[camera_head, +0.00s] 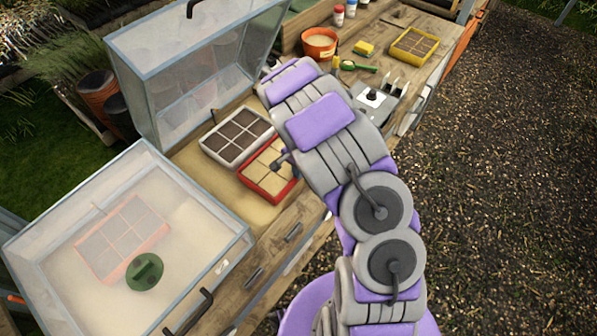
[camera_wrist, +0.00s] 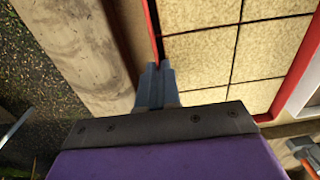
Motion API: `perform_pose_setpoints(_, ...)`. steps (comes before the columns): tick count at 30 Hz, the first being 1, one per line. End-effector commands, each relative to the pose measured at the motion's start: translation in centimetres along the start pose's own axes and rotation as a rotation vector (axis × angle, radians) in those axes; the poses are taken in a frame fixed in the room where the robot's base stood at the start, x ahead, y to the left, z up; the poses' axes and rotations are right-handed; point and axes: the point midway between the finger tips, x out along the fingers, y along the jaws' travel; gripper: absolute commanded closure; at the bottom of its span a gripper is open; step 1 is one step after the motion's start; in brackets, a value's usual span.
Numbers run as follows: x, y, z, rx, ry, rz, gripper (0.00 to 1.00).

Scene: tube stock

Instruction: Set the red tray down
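The red tray (camera_head: 263,187) has sandy-coloured cells and is at the bench's open middle bay, right beside a white tray with dark cells. In the wrist view, its red rim (camera_wrist: 154,32) runs up from my fingertips. My gripper (camera_wrist: 156,72) has its two fingers close together, shut on that rim.
The white tray (camera_head: 236,136) stands close on the left. A glass-lidded frame (camera_head: 215,240) covers another reddish tray (camera_head: 123,238); a second glass lid (camera_head: 190,75) stands raised behind. A terracotta pot (camera_head: 320,44), yellow tray (camera_head: 414,45) and grey device (camera_head: 374,98) occupy the far bench.

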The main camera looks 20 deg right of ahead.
Motion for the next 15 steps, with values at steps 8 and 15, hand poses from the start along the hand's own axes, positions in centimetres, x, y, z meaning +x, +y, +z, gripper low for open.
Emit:
perform_pose_setpoints(8, 0.18, 0.26, -0.49, 0.001, -0.003, -0.005, 1.00)
perform_pose_setpoints(15, 0.25, 0.10, -0.25, 0.001, 0.000, -0.003, 0.79)
